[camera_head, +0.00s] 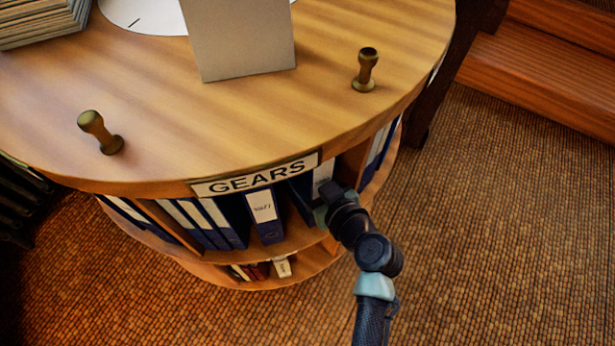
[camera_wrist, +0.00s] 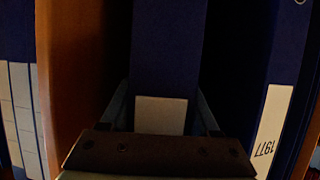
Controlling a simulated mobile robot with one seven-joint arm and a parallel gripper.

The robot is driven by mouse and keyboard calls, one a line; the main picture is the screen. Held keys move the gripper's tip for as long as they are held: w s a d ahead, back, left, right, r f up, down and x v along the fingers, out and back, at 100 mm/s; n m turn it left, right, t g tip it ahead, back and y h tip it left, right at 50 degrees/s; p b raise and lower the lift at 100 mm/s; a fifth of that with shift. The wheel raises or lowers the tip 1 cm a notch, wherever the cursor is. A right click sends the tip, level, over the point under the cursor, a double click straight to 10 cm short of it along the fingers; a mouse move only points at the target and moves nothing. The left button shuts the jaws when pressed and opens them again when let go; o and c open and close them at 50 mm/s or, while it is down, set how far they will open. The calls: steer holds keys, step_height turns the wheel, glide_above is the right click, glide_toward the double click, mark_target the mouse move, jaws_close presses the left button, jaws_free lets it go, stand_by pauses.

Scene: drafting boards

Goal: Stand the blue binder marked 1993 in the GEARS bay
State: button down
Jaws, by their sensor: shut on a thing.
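My gripper (camera_head: 324,203) is at the front of the GEARS bay, under the right end of the GEARS sign (camera_head: 255,177). It is shut on a blue binder (camera_head: 322,174) with a pale spine label. In the wrist view the held binder (camera_wrist: 166,50) stands between the two fingers (camera_wrist: 163,110), its year not readable. The binder appears upright and inside the bay, with dark gaps on both sides. Whether its foot rests on the shelf is hidden by my gripper. A blue binder marked 1977 (camera_head: 266,213) stands to its left in the head view, and also shows in the wrist view (camera_wrist: 290,90).
A wooden divider (camera_wrist: 65,80) stands close to the held binder. Several blue binders (camera_head: 200,222) fill the bay's left side. A lower shelf holds small books (camera_head: 258,270). The round tabletop (camera_head: 150,80) above carries two brass-coloured knobs (camera_head: 366,70). Carpet to the right is clear.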

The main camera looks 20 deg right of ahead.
steer(key=shift+f, duration=0.6)
steer(key=shift+c, duration=0.6)
jaws_free()
steer(key=shift+f, duration=0.15)
steer(key=v, duration=1.2)
